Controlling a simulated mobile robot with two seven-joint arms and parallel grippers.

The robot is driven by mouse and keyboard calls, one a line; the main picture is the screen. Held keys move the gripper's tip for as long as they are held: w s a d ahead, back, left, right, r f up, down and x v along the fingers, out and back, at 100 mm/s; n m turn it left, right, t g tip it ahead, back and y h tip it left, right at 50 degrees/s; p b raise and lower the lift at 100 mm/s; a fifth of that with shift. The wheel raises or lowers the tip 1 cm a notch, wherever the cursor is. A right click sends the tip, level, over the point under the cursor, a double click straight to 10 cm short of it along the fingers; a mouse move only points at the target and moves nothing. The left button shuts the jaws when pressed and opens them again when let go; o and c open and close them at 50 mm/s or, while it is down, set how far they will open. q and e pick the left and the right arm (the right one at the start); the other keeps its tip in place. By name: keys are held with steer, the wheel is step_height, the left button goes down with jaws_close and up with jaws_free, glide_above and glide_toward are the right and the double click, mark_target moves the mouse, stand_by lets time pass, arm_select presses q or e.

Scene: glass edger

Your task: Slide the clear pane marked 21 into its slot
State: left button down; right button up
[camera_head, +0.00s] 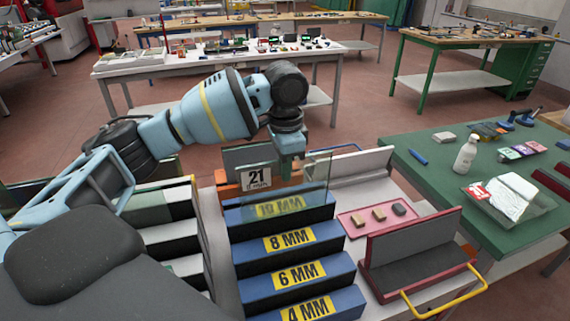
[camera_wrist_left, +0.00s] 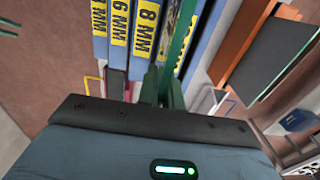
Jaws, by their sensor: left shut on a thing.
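The clear pane (camera_head: 314,188) is upright and see-through with a greenish tint, and a white label (camera_head: 258,178) reading 21 shows at its left part. My left gripper (camera_head: 289,172) is shut on its upper edge. In the left wrist view, the pane (camera_wrist_left: 181,42) shows nearly edge-on as a green strip at the fingers (camera_wrist_left: 163,85). The blue stepped rack (camera_head: 281,257) has yellow labels 10 MM, 8 MM, 6 MM and 4 MM. The pane overlaps the 10 MM step, whose label shows through it. Whether its lower edge is in a slot, I cannot tell. My right gripper is out of view.
A pink tray (camera_head: 350,226) with small blocks lies right of the rack. A red-edged holder with a yellow handle (camera_head: 445,292) stands in front of it. A grey-white rack (camera_head: 172,235) is on the left. A green table (camera_head: 430,168) with a bottle stands at right.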

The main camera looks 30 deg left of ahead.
mark_target(285, 214)
arm_select(q)
steer(key=shift+f, duration=5.5)
steer(key=shift+f, duration=0.45)
steer(key=c, duration=1.5)
jaws_free()
steer(key=shift+f, duration=0.1)
steer(key=shift+f, duration=0.1)
step_height(285, 214, up, 8)
steer(key=shift+r, duration=0.1)
